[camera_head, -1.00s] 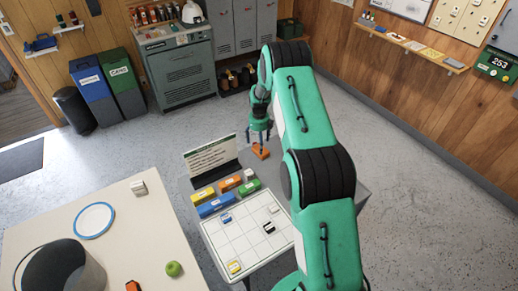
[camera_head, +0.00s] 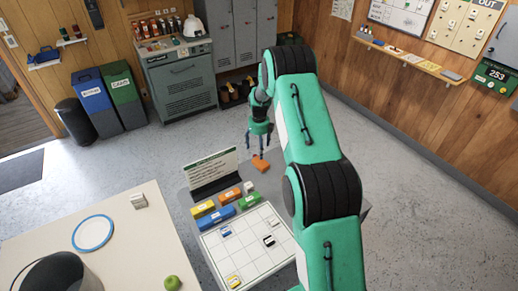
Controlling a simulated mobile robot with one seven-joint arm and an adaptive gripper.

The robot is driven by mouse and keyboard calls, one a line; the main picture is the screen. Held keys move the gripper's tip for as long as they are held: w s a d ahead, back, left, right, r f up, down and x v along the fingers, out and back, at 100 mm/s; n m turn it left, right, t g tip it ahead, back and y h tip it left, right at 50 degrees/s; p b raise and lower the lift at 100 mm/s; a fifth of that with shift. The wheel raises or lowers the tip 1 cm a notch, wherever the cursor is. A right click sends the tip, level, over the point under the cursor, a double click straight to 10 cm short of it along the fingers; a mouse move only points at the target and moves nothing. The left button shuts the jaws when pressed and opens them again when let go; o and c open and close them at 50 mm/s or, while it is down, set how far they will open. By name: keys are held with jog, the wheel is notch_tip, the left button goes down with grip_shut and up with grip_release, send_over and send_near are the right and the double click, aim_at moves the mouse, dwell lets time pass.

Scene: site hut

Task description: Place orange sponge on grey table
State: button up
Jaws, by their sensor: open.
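The orange sponge (camera_head: 260,163) lies on the grey table (camera_head: 272,181), near its far edge. My gripper (camera_head: 258,149) is open just above the sponge, fingers pointing down. A small gap shows between the fingertips and the sponge in this view. My arm hides the right part of the table.
On the grey table stand a sign (camera_head: 212,172), several coloured blocks (camera_head: 222,215) and a white grid board (camera_head: 245,243) with small pieces on it. A cream table (camera_head: 135,245) at lower left holds a blue-rimmed plate (camera_head: 93,232), a green apple (camera_head: 172,283) and a dark bucket (camera_head: 62,275).

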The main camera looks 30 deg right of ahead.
jog(key=s+a+r+n+t, duration=0.1)
jog(key=s+a+r+n, duration=0.45)
jog(key=r, duration=0.65)
jog(key=s+a+r+n+t, duration=0.1)
jog(key=s+a+r+n, duration=0.4)
jog(key=r, duration=0.7)
jog(key=s+a+r+n+t, duration=0.1)
jog(key=s+a+r+n, duration=0.5)
jog(key=r, duration=0.6)
jog(key=s+a+r+n+t, duration=0.1)
jog(key=s+a+r+n, duration=0.35)
jog(key=s, duration=0.25)
jog(key=s+a+r+n, duration=0.3)
jog(key=s+a+r, duration=0.2)
jog(key=s, duration=0.2)
jog(key=s+a+n, duration=0.2)
jog(key=s+n, duration=0.3)
jog(key=s, duration=0.4)
jog(key=s+a+n+t, duration=0.1)
jog(key=s+a+n, duration=0.1)
jog(key=s+n, duration=0.3)
jog(key=s+f, duration=0.1)
jog(key=s, duration=0.3)
jog(key=shift+a+t, duration=0.3)
jog(key=shift+a, duration=0.1)
